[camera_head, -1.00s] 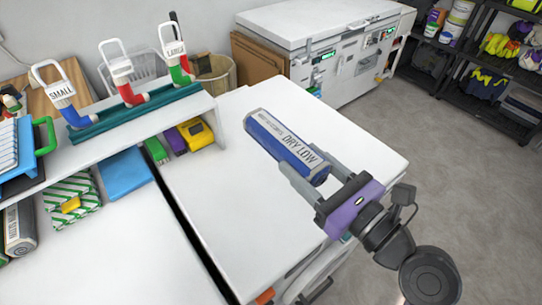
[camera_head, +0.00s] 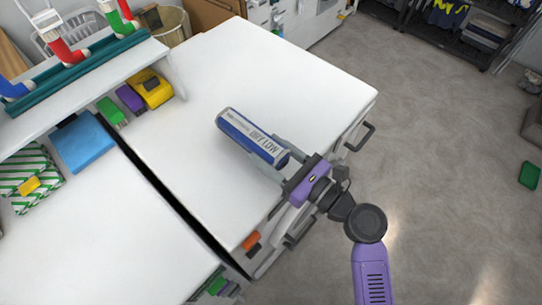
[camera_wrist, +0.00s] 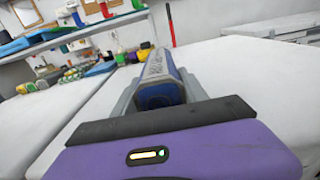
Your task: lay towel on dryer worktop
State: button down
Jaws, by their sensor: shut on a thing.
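The towel is a rolled blue bundle with a grey band reading "DRY LOW" (camera_head: 250,137). My gripper (camera_head: 282,162) is shut on its near end, with one finger on each side. The towel is over the white dryer worktop (camera_head: 290,75); whether it touches the surface I cannot tell. In the wrist view the towel (camera_wrist: 160,85) points away from me between the fingers, its near end facing the camera.
A white shelf with coloured pipe handles on a teal rail (camera_head: 75,62) stands at the left. Under it are a yellow box (camera_head: 151,88), a purple item (camera_head: 130,98) and a blue cloth (camera_head: 83,143). A dark gap separates the two worktops. The worktop around the towel is clear.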

jog(key=shift+f, duration=1.05)
jog(key=shift+f, duration=0.1)
jog(key=shift+f, duration=0.1)
jog(key=c, duration=0.6)
grip_release()
jog(key=shift+r, duration=0.2)
jog(key=b+v, duration=0.1)
jog(key=v, duration=1.1)
jog(key=shift+b, duration=0.3)
